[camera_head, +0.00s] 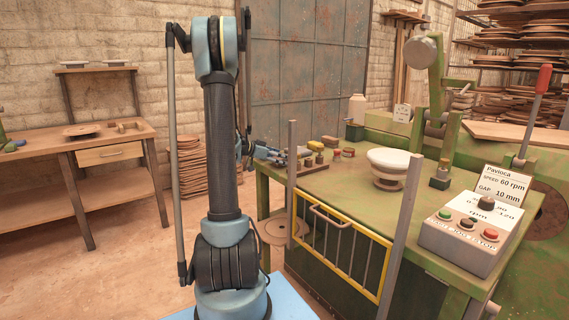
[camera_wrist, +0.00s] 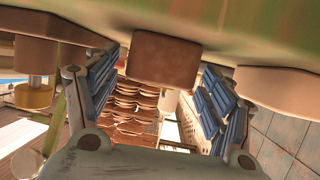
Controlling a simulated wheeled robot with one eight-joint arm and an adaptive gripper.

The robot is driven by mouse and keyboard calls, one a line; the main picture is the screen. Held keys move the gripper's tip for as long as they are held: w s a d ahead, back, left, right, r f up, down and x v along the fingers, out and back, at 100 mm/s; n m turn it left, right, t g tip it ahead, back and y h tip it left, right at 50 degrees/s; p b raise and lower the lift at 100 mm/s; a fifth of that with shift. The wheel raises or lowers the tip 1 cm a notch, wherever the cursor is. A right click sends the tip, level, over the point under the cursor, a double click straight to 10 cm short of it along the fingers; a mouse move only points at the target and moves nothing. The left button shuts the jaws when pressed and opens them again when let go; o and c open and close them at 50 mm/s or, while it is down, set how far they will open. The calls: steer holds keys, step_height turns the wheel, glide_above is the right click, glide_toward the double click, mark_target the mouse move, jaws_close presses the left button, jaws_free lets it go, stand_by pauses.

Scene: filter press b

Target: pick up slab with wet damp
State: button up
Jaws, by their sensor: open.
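In the wrist view a brown slab (camera_wrist: 165,60) shows between my open fingers, under the green tabletop edge that fills the top of this tilted view. It is darker than the pale tan block (camera_wrist: 280,88) on the right and the tan piece (camera_wrist: 48,54) on the left. Whether its surface is damp I cannot tell. My gripper (camera_wrist: 160,82) is open, with blue ribbed pads on both sides of the slab and no clear contact. In the head view my gripper (camera_head: 278,155) is low at the table's left end, beside several small blocks (camera_head: 307,160), partly hidden by my arm.
The green table (camera_head: 380,200) also holds a white round-topped piece (camera_head: 388,160) and a control box (camera_head: 472,232). A yellow-framed gate (camera_head: 345,248) stands at its front.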

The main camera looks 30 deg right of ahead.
steer(key=shift+x, duration=0.85)
steer(key=shift+s+r, duration=0.1)
steer(key=c, duration=1.5)
